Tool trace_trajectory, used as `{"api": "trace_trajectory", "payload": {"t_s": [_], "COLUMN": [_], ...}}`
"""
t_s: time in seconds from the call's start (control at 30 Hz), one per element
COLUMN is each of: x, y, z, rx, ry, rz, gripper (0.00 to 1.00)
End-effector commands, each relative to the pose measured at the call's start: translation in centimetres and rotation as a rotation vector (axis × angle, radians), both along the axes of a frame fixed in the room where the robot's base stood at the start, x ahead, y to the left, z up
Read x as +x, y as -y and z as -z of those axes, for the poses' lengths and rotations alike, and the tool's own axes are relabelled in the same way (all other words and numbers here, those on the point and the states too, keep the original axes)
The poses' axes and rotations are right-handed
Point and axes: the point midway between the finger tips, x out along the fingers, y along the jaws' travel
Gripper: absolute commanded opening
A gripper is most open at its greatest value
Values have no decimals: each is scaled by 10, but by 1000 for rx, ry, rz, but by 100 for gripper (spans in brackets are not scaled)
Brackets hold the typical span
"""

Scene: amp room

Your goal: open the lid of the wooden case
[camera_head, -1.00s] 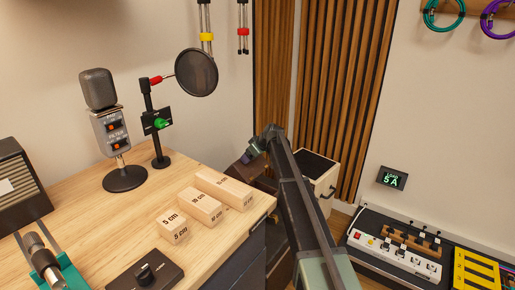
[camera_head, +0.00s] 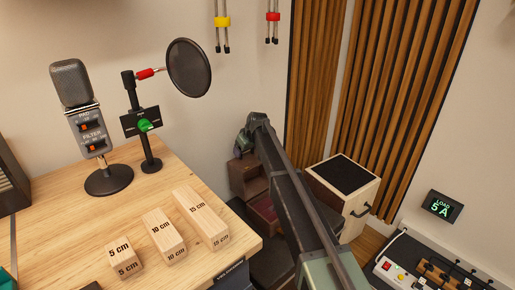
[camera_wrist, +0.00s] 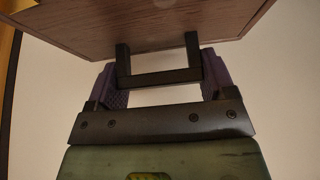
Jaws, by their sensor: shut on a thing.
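The wooden case (camera_head: 246,178) stands low behind the desk, in the gap by the wall. It is dark brown, and a reddish inside (camera_head: 264,209) shows below an upright brown panel that looks like its raised lid. My arm hides part of it. In the wrist view a brown wooden panel (camera_wrist: 90,25) fills the top, with a black U-shaped handle (camera_wrist: 122,58) on it. My gripper (camera_wrist: 160,78) has its purple fingers on either side of the handle and is shut on it. In the head view my gripper (camera_head: 243,143) is at the panel's top, its fingers unclear.
A cream box with a black top (camera_head: 344,174) and a side handle stands right of my arm. The wooden desk (camera_head: 70,200), with a microphone (camera_head: 72,83), pop filter (camera_head: 188,67) and several wooden blocks, lies left. A power strip unit (camera_head: 400,270) is at lower right.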

Motion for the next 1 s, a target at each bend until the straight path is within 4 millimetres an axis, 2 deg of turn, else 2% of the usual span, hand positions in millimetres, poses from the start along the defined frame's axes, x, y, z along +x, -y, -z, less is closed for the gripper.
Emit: {"api": "trace_trajectory", "payload": {"t_s": [0.2, 0.53, 0.57, 0.7, 1.0], "x": [0, 0, 0, 0, -3], "y": [-12, -13, -13, -12, -11], "z": [2, 2, 2, 2, -3], "rx": [6, 6, 6, 5, 4], "ry": [7, 8, 7, 6, 4], "rz": [1, 1, 1, 1, 1], "gripper": [34, 34, 78, 99, 100]}}
